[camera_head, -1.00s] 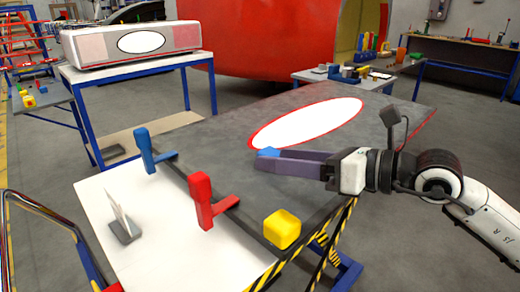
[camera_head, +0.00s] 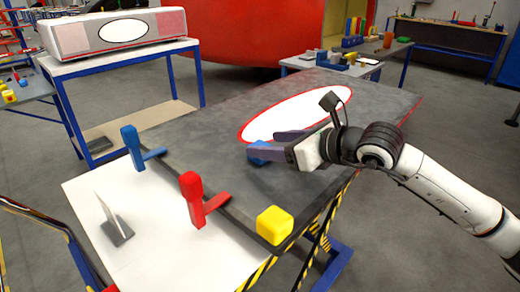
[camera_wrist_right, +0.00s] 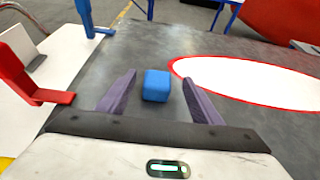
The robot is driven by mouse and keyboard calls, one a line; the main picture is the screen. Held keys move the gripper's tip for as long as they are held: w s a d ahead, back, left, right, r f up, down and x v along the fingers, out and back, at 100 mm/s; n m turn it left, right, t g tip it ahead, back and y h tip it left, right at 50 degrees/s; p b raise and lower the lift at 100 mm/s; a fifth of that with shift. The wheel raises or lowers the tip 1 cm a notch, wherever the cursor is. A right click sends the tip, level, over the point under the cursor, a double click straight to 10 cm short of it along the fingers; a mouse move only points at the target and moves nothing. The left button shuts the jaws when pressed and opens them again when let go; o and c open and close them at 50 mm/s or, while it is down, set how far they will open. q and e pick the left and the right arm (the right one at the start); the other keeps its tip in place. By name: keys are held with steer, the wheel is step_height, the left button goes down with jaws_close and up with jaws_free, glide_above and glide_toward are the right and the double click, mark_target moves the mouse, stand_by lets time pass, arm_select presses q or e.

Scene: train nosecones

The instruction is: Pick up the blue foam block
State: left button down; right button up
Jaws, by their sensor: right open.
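The blue foam block (camera_head: 259,152) lies on the dark grey panel (camera_head: 180,125), near the edge of the white oval with the red rim. In the right wrist view the blue block (camera_wrist_right: 156,85) sits between the two purple fingers, a little towards their tips, with a gap on each side. My right gripper (camera_head: 264,143) is open around the block, and its near finger partly hides the block in the head view. The fingers also show in the right wrist view (camera_wrist_right: 157,85). My left gripper is not in view.
A blue clamp (camera_head: 134,148), a red clamp (camera_head: 193,200) and a yellow block (camera_head: 274,225) stand along the panel's near-left edge. A grey-based upright plate (camera_head: 115,228) stands on the white table top (camera_head: 150,240). The panel around the blue block is clear.

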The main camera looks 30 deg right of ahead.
mark_target(260, 145)
steer(key=shift+p+x, duration=0.35)
steer(key=shift+x, duration=1.6)
steer(key=shift+s+a+f, duration=0.1)
steer(key=shift+s, duration=0.05)
steer(key=c, duration=1.1)
